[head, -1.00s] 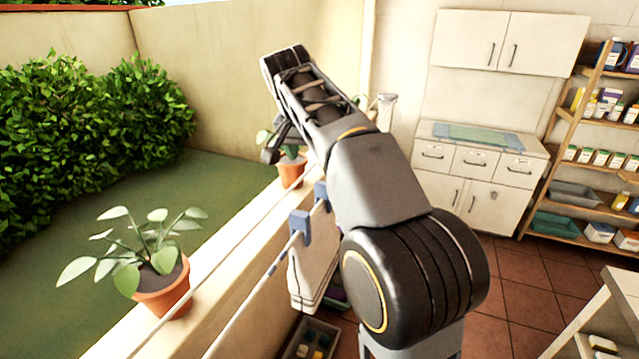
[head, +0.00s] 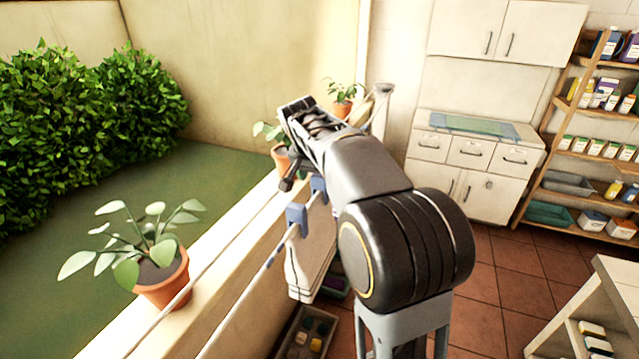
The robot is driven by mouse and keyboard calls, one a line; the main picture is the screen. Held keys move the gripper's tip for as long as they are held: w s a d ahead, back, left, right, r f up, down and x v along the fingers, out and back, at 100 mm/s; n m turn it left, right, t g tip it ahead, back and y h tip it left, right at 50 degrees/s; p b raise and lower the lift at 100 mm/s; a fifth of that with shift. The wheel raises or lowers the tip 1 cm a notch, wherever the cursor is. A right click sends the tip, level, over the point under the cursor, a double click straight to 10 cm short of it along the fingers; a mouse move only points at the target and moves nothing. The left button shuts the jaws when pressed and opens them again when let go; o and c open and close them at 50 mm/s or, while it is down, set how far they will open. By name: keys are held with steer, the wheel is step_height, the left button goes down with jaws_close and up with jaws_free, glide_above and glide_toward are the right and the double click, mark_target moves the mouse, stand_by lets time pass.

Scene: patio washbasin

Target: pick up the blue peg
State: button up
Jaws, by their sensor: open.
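Two blue pegs sit on a line along the wall. The nearer blue peg (head: 297,218) stands clear in the head view. The farther blue peg (head: 318,188) is close beside my arm and partly covered by it. A pale cloth (head: 312,258) hangs below the line by the pegs. My gripper (head: 289,180) is at the far end of my arm, above and beyond the nearer peg in the picture. One dark finger shows, apart from the nearer peg; the other is mostly hidden. The gripper is open, and I see nothing held in it.
A potted plant (head: 165,279) stands on the wall ledge at the near left. Another pot (head: 281,157) is on the ledge just behind my gripper. A bin with small items (head: 303,338) is on the floor below. A white cabinet (head: 470,165) and shelves stand at the back right.

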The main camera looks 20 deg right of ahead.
steer(key=shift+x, duration=0.9)
steer(key=c, duration=1)
steer(key=shift+r, duration=0.1)
